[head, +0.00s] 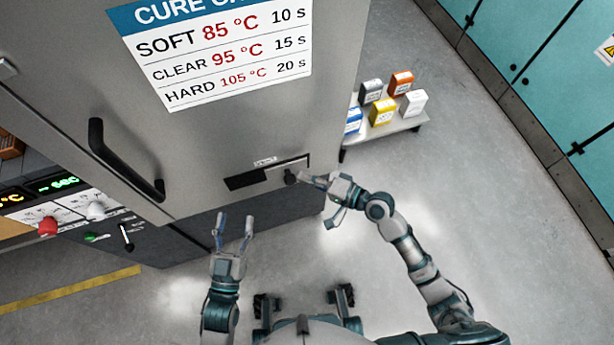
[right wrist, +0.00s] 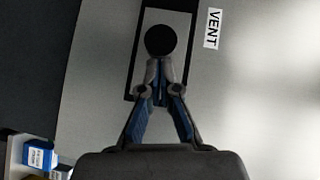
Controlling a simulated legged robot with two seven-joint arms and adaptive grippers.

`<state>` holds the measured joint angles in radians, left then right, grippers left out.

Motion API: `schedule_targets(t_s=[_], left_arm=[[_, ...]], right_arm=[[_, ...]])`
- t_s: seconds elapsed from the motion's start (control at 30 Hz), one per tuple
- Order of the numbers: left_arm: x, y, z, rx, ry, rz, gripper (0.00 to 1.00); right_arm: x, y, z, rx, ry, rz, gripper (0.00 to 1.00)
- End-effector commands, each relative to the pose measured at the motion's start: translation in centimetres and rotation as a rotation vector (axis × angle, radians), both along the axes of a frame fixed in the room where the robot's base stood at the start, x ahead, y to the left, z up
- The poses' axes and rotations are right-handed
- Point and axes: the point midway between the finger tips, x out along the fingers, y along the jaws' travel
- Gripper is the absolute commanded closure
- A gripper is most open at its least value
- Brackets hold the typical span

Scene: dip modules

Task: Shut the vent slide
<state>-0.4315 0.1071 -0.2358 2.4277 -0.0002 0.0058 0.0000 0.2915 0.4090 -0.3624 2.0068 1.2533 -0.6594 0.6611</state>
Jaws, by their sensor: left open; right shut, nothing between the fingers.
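The vent slide (head: 274,174) is a light metal plate with a black knob (head: 290,178), low on the front of the grey cabinet. The plate sits at the right part of its slot, and a dark opening (head: 243,182) shows to its left. In the right wrist view the knob (right wrist: 160,41) stands on the plate just beyond my right gripper (right wrist: 158,66). That gripper is shut and empty, its tips at the knob's edge; I cannot tell whether they touch. My left gripper (head: 235,219) is open and empty, left of and below the slot in the head view.
A door handle (head: 124,160) sticks out from the cabinet left of the vent. A control panel with a red knob (head: 47,226) is at far left. A low shelf (head: 388,132) with several small boxes stands right of the cabinet. The floor at right is clear.

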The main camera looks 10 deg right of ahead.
Motion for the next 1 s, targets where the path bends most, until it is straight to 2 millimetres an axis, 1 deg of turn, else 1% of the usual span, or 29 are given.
schedule_targets(t_s=[0.17,0.27,0.37,0.47,0.57,0.7,0.8,0.9,1.0], left_arm=[[0.0,0.0,0.1,0.0,0.0,0.0,0.4],[0.0,0.2,-0.5,0.019,0.06,0.002,0.4],[-0.1,0.4,-1.9,0.055,0.172,0.002,0.4],[-0.4,0.7,-3.8,0.095,0.311,0.003,0.4],[-1.2,1.2,-5.8,0.136,0.453,0.006,0.4],[-2.9,2.1,-8.5,0.188,0.649,0.01,0.4],[-4.3,2.7,-10.0,0.22,0.771,0.012,0.4],[-5.5,3.2,-11.1,0.24,0.856,0.014,0.4],[-6.2,3.5,-11.7,0.251,0.901,0.015,0.4]], right_arm=[[0.0,0.1,0.1,0.0,0.0,0.0,1.0],[-0.1,0.7,0.3,0.002,-0.002,0.0,1.0],[-0.4,2.0,0.5,0.002,-0.002,0.001,1.0],[-0.7,3.5,0.6,0.003,-0.003,0.001,1.0],[-1.0,5.2,0.7,0.003,-0.003,0.001,1.0],[-1.5,7.4,0.6,0.003,-0.002,0.001,1.0],[-1.8,8.9,0.5,0.002,-0.002,0.0,1.0],[-2.0,10.0,0.3,0.002,-0.001,0.0,1.0],[-2.2,10.5,0.1,0.001,0.001,0.001,1.0]])
